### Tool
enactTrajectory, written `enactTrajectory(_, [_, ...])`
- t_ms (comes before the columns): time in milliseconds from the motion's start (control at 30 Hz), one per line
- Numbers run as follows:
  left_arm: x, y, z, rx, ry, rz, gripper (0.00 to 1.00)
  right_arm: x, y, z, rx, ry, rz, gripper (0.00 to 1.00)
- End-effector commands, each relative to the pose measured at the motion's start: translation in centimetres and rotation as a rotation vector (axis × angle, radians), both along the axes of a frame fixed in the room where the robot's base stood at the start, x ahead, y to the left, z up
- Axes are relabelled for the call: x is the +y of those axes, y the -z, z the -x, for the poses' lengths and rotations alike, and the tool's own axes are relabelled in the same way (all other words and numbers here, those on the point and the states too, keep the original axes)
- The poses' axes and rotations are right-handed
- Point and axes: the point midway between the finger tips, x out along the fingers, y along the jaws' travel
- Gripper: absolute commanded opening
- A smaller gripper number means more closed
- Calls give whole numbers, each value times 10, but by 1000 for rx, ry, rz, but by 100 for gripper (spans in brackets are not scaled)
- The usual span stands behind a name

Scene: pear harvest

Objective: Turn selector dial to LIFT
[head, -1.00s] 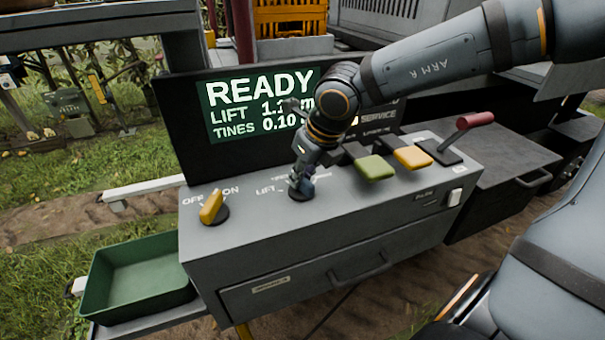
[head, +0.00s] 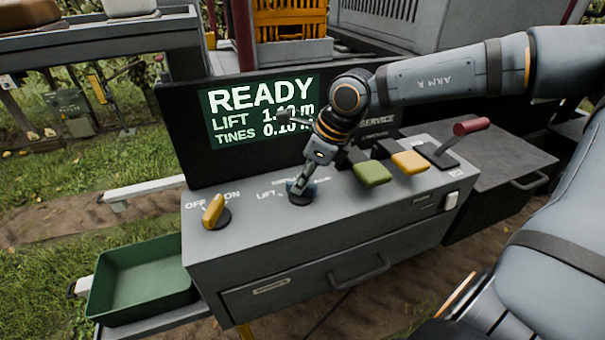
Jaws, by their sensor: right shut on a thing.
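The selector dial (head: 301,196) sits on top of the grey control box (head: 330,215), with a LIFT label printed to its left. Other label words behind it are partly hidden. My right gripper (head: 299,187) points down and is shut on the dial. The fingers cover most of the dial, so I cannot tell exactly where it points. The dark screen (head: 262,105) behind reads READY, with LIFT and TINES values partly covered by my arm. My left gripper is not in view.
A yellow OFF/ON switch (head: 214,211) stands left of the dial. A green lever (head: 372,173), a yellow lever (head: 409,161) and a red-handled lever (head: 471,126) stand to the right. A green tray (head: 140,280) sits at lower left.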

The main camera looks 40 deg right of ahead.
Motion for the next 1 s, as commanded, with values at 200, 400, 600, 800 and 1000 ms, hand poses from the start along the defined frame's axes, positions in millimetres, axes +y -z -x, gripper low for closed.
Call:
enactTrajectory(200, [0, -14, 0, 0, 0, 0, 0, -1, -3, 0, 1, -104, 0, 0])
enactTrajectory(400, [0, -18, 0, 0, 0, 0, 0, -1, -1, -1, 0, -157, 0, 0])
enactTrajectory(600, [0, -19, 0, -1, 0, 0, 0, -1, -1, -1, -1, -172, 1, 0])
enactTrajectory(800, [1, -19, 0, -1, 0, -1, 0, -1, -1, -1, -2, -172, 1, 0])
enactTrajectory(1000, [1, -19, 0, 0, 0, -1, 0, -1, -1, -1, -1, -172, 2, 34])
